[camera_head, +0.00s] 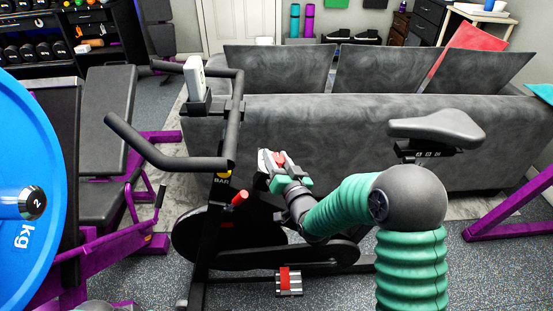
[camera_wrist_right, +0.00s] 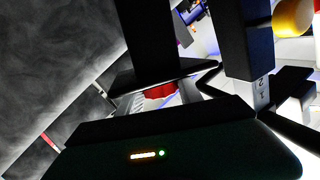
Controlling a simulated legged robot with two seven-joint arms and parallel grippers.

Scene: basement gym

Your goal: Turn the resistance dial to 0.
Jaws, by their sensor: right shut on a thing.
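A black exercise bike (camera_head: 232,130) stands in front of the grey sofa. A red knob (camera_head: 241,197) sticks out from its frame, below a yellow label; I cannot read any dial setting or tell for sure that this knob is the resistance dial. My right gripper (camera_head: 274,168) is to the right of the red knob, apart from it, at the bike's upper red and silver pedal (camera_head: 278,157). In the right wrist view the red pedal (camera_wrist_right: 160,91) with silver teeth shows between the dark fingers, partly hidden. The jaws are shut on it. My left gripper is out of view.
The handlebars (camera_head: 170,160) and seat (camera_head: 437,128) rise above the bike. A lower pedal (camera_head: 288,281) hangs near the floor. The sofa (camera_head: 330,125) stands close behind. A purple-framed bench (camera_head: 105,140) and a blue weight plate (camera_head: 28,150) crowd the left.

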